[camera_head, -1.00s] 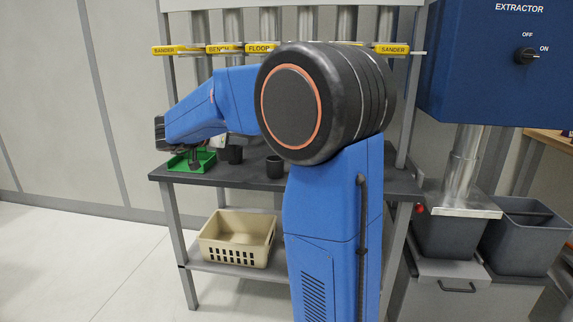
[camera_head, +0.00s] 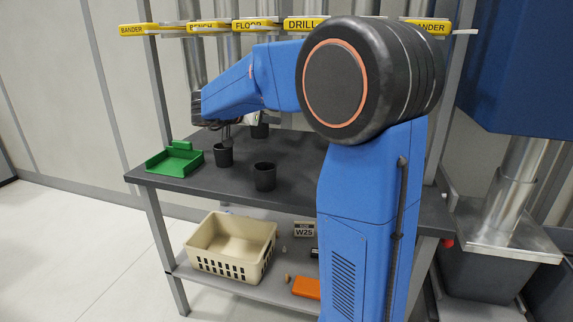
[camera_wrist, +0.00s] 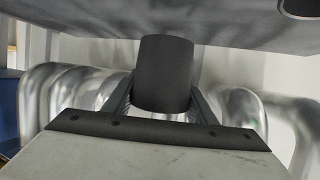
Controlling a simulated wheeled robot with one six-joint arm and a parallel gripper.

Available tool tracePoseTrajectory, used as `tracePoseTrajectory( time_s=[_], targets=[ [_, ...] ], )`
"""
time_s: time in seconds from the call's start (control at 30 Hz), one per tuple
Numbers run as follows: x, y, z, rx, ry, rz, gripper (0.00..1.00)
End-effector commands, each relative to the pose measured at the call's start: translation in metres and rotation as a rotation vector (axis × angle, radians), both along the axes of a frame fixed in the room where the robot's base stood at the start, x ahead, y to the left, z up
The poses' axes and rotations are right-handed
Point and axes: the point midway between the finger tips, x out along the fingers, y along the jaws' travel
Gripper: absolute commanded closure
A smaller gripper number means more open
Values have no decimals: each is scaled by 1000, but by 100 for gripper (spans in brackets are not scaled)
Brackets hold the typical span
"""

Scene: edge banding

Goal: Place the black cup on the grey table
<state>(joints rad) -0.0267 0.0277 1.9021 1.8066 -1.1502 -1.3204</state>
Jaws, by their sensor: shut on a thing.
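The black cup (camera_head: 223,155) is upright under my gripper (camera_head: 227,133), just right of the green tray, at or very near the grey tabletop (camera_head: 205,184). In the wrist view the black cup (camera_wrist: 163,75) sits between the two fingers of my gripper (camera_wrist: 163,98), which is shut on it. I cannot tell whether its base touches the table. Two similar dark cups stand on the table: one behind (camera_head: 260,131) and one in front to the right (camera_head: 265,177).
An empty-looking green tray (camera_head: 174,161) lies at the table's left end. A beige basket (camera_head: 232,248) and an orange item (camera_head: 306,287) are on the lower shelf. Yellow labels (camera_head: 247,25) line a rail above. My arm hides the table's right part.

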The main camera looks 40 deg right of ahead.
Motion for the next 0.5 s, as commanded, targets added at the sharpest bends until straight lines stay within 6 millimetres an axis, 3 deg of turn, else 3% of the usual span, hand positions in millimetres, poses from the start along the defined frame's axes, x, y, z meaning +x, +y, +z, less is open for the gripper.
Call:
tracePoseTrajectory(
  time_s=[0.3, 0.5],
  targets=[
    [0, 0, -47, -1, 4, 0, 71],
    [0, 0, -63, 1, 1, 0, 71]
  ],
)
